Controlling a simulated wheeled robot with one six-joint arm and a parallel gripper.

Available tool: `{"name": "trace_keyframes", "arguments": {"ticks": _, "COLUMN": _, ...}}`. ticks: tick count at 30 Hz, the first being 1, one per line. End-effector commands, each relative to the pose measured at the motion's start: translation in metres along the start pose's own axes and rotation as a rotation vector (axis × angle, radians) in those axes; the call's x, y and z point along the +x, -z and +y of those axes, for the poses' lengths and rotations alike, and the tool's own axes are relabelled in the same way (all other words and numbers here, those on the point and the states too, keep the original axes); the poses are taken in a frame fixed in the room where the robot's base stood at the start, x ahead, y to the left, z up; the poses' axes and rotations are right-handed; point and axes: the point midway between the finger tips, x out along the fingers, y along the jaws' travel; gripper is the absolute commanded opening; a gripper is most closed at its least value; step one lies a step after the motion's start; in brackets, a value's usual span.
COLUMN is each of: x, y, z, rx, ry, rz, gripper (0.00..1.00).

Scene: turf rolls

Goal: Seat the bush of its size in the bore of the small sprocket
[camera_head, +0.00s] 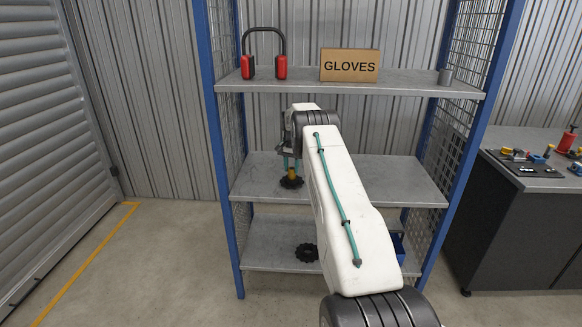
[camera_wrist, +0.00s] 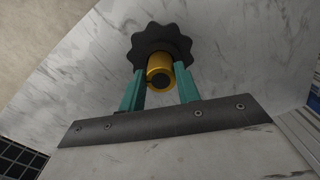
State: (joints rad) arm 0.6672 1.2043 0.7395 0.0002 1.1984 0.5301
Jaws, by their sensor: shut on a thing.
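A brass-coloured bush (camera_wrist: 157,62) is held between the teal fingers of my gripper (camera_wrist: 161,72). The bush also shows in the head view (camera_head: 292,173), below my gripper (camera_head: 291,164). A black toothed sprocket (camera_head: 291,183) lies on the middle shelf directly under the bush; it also shows in the wrist view (camera_wrist: 161,40), behind the bush. The bush hides the sprocket's bore, and I cannot tell whether the bush touches it or has entered. Another black sprocket (camera_head: 306,253) lies on the bottom shelf, partly beside my arm.
The middle shelf (camera_head: 400,185) is otherwise clear where visible. A blue bin (camera_head: 398,247) is on the bottom shelf. A workbench (camera_head: 530,215) with small parts stands right.

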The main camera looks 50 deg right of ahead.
Motion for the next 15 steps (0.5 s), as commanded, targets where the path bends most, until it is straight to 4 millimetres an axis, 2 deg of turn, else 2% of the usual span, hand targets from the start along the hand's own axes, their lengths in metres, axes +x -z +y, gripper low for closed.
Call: {"name": "trace_keyframes", "arguments": {"ticks": 15, "x": 0.013, "y": 0.0, "z": 0.0, "rx": 0.0, "ry": 0.0, "rz": 0.0, "gripper": 0.0}}
